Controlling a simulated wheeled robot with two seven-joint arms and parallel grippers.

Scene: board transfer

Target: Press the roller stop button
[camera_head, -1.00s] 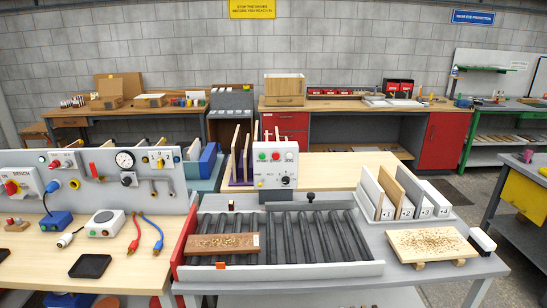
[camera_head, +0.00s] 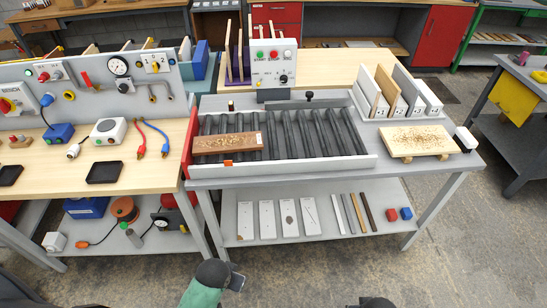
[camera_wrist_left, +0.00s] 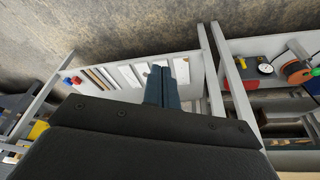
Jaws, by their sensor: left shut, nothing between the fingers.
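The control box (camera_head: 274,75) stands behind the roller bed and has a row of buttons on its front. My left gripper (camera_head: 238,282) is low at the bottom of the head view, in front of the table and well apart from the box. In the left wrist view its fingers (camera_wrist_left: 162,88) are together and empty.
The lower shelf (camera_head: 270,231) holds white plates, strips and small blocks. A speckled board (camera_head: 416,141) lies at the table's right, with upright boards (camera_head: 385,92) behind it. A workbench (camera_head: 130,170) with tools adjoins on the left. The floor in front is clear.

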